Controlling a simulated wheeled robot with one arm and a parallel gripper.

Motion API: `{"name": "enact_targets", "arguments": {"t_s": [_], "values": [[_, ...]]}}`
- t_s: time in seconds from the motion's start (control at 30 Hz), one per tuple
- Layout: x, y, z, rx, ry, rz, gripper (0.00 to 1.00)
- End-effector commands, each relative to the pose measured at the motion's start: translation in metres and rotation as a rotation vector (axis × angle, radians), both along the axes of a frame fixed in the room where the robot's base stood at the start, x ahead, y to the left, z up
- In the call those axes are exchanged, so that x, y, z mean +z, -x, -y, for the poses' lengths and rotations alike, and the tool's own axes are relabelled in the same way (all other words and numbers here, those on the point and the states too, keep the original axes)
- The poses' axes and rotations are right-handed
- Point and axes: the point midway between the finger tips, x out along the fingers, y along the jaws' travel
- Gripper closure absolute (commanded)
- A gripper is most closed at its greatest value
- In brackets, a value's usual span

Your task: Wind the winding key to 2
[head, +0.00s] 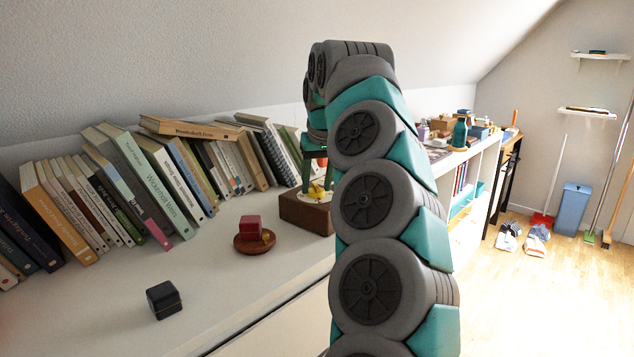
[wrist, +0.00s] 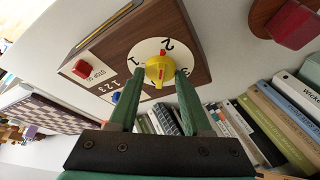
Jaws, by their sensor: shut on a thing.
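A brown wooden box (head: 300,212) stands on the white shelf top. It fills the upper middle of the wrist view, with a white round dial (wrist: 146,48) on its face. The dial carries the numerals 1, 2 and, partly covered, 3. The yellow winding key (wrist: 158,71) sits at the dial's centre. Its red mark points up in the picture, close to the 2. My gripper (wrist: 160,76) is shut on the key, one green finger on each side. In the head view the key (head: 316,189) is small and partly hidden by my gripper and arm.
The box also bears a red stop button (wrist: 82,68) and a blue button (wrist: 116,97). A red block on a round wooden dish (head: 254,244) and a small dark box (head: 164,299) stand to the left. Leaning books (head: 160,180) line the wall behind.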

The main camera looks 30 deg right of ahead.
Motion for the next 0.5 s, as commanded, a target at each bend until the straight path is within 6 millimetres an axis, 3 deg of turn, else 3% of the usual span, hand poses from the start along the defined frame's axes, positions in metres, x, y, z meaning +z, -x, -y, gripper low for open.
{"name": "enact_targets", "arguments": {"t_s": [0.03,0.23,0.5], "values": [[0.0000,-0.0001,-0.0003,0.000,0.000,0.000,0.77],[0.0001,-0.0001,-0.0003,0.000,0.000,0.000,1.00],[-0.0032,0.0002,0.0014,-0.038,0.001,0.000,1.00]]}}
